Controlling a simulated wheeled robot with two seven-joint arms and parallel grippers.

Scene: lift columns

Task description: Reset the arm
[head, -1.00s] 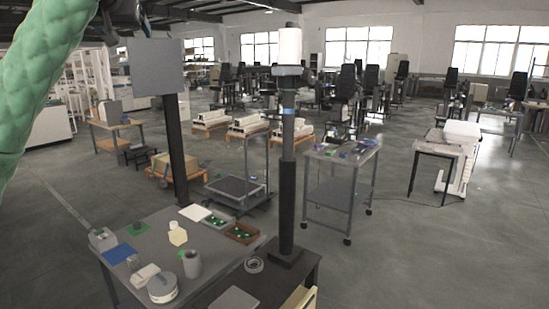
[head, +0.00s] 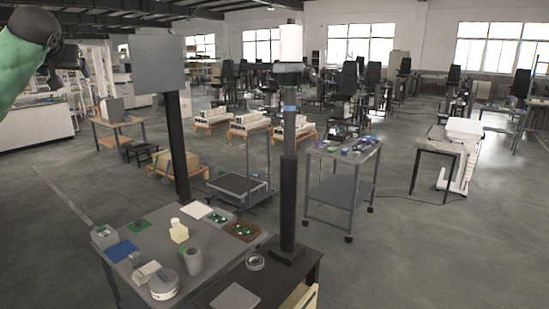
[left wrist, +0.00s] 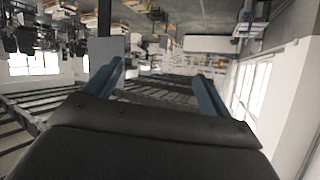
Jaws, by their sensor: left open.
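My left arm comes in at the top left of the head view, with its green-sleeved part and my left gripper (head: 60,62), dark and partly cut by shadow, high in front of the far left of the room. In the left wrist view my left gripper (left wrist: 160,82) shows two blue-grey fingers spread apart with nothing between them. The room appears upside down behind them. My right gripper is in neither view.
A grey table (head: 150,222) with boxes, a round tin and trays stands at the lower left. A dark column (head: 288,180) and a grey panel on a post (head: 157,66) rise near it. A wheeled cart (head: 342,182) stands to the right. Open floor (head: 440,255) lies at the lower right.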

